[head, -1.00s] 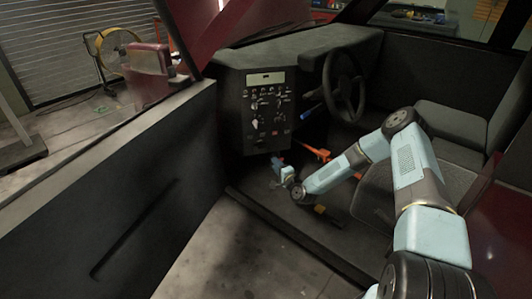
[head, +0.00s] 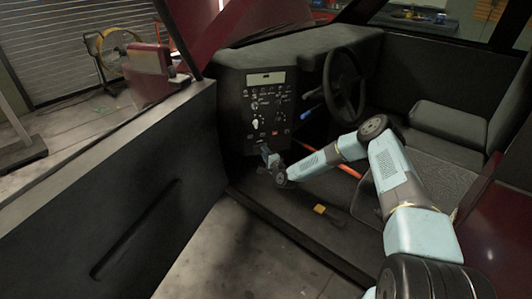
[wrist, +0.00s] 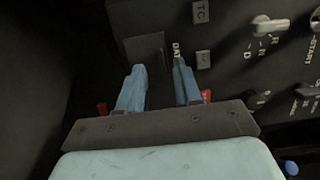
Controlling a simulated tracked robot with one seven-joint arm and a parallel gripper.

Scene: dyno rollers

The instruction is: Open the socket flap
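The socket flap appears to be the dark rectangular plate (wrist: 146,52) on the black panel in the wrist view, beside the lettering "DAT", whose end is hidden by a finger. My gripper (wrist: 159,72) is open, its two blue fingers apart with nothing seen between them. The left fingertip overlaps the lower part of the plate in the picture, and the right fingertip is to the right of it. Whether either touches it I cannot tell. In the head view my gripper (head: 266,152) is at the foot of the control panel (head: 265,100); the flap is not discernible there.
A "TC" button (wrist: 201,12), another button (wrist: 203,60) and a white selector knob (wrist: 270,25) are right of the plate. The steering wheel (head: 343,85) and seat (head: 447,170) are right of the panel. A yellow object (head: 320,209) lies on the floor.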

